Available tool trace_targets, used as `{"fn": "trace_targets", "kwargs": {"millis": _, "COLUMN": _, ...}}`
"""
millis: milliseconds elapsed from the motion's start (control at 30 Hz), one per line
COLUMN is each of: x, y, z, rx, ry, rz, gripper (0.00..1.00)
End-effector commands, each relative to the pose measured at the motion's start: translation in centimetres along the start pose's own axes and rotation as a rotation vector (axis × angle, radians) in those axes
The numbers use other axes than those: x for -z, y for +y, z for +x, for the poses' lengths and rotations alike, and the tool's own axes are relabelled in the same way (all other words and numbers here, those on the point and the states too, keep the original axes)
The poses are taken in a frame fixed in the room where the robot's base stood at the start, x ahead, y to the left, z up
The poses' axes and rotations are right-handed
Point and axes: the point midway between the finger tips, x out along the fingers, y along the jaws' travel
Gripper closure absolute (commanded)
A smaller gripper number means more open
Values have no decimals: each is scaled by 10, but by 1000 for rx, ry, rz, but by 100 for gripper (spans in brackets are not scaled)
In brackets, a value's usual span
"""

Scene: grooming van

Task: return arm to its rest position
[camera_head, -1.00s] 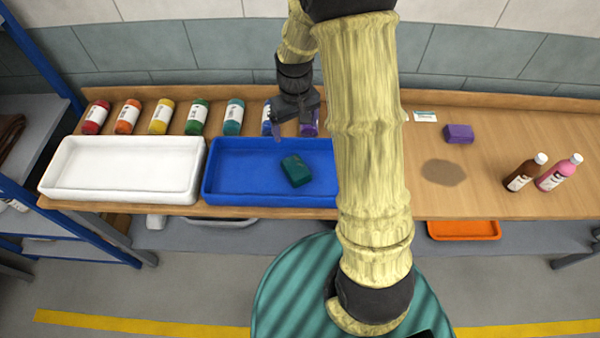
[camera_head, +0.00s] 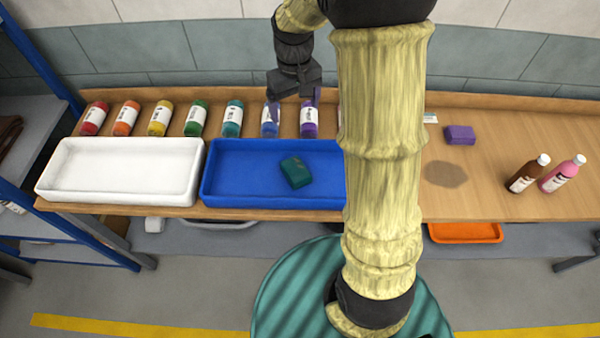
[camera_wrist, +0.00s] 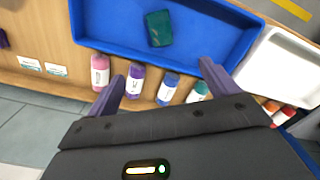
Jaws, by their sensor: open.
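My gripper (camera_head: 293,98) is open and empty, above the row of bottles behind the blue tray (camera_head: 240,203). In the wrist view my gripper (camera_wrist: 165,85) shows two spread purple fingers with no object between them. The fingers point toward the blue tray, with a purple bottle (camera_wrist: 135,82) and a blue bottle (camera_wrist: 168,88) seen between them. A dark green block (camera_head: 295,172) lies in the blue tray; it also shows in the wrist view (camera_wrist: 158,28). My arm hides the right end of the blue tray in the head view.
A white tray (camera_head: 45,185) stands left of the blue one. Several coloured bottles lie along the back. A purple block (camera_head: 459,135), a brown bottle (camera_head: 525,176) and a pink bottle (camera_head: 562,176) are on the right. A dark stain (camera_head: 444,173) marks the table. A blue-framed shelf (camera_head: 40,60) is at left.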

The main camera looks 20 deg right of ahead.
Motion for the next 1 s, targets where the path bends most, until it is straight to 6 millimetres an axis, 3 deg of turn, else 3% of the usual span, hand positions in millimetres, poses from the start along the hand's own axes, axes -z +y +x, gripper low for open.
{"fn": "trace_targets", "kwargs": {"millis": 467, "x": -9, "y": -2, "z": 0, "rx": -3, "ry": 12, "rz": 12, "gripper": 13}}
{"fn": "trace_targets", "kwargs": {"millis": 667, "x": -50, "y": -11, "z": 3, "rx": -15, "ry": 83, "rz": 74, "gripper": 13}}
{"fn": "trace_targets", "kwargs": {"millis": 900, "x": -117, "y": -25, "z": 14, "rx": -23, "ry": 191, "rz": 172, "gripper": 13}}
{"fn": "trace_targets", "kwargs": {"millis": 1000, "x": -133, "y": -28, "z": 17, "rx": -24, "ry": 220, "rz": 197, "gripper": 13}}
